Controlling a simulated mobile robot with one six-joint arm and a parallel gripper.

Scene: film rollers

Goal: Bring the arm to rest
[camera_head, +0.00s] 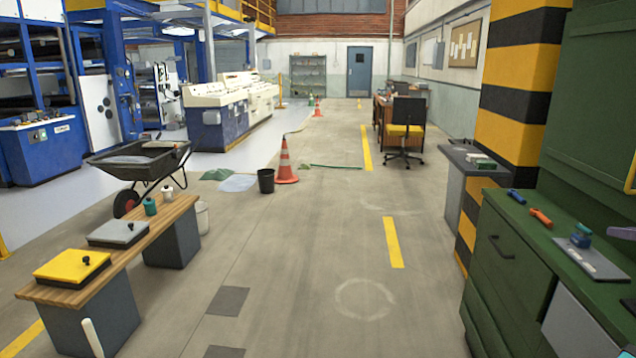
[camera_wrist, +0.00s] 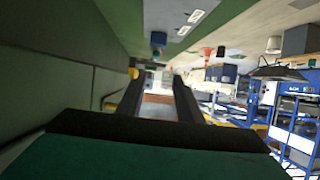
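My gripper (camera_wrist: 158,86) shows in the wrist view as two dark fingers with a clear gap between them. It is open and nothing is held in the gap. The wrist picture is turned and partly blurred, with a green cabinet face filling its left side. In the head view I cannot make out the gripper. A small teal shape at the lower right corner there is too cut off to name.
The green cabinet (camera_head: 505,258) stands at right, with an orange-handled tool (camera_head: 541,217), a blue tool (camera_head: 516,196) and a grey plate (camera_head: 592,262) on top. A wooden bench (camera_head: 130,250) stands at left. The floor between is clear; a traffic cone (camera_head: 286,168) stands farther back.

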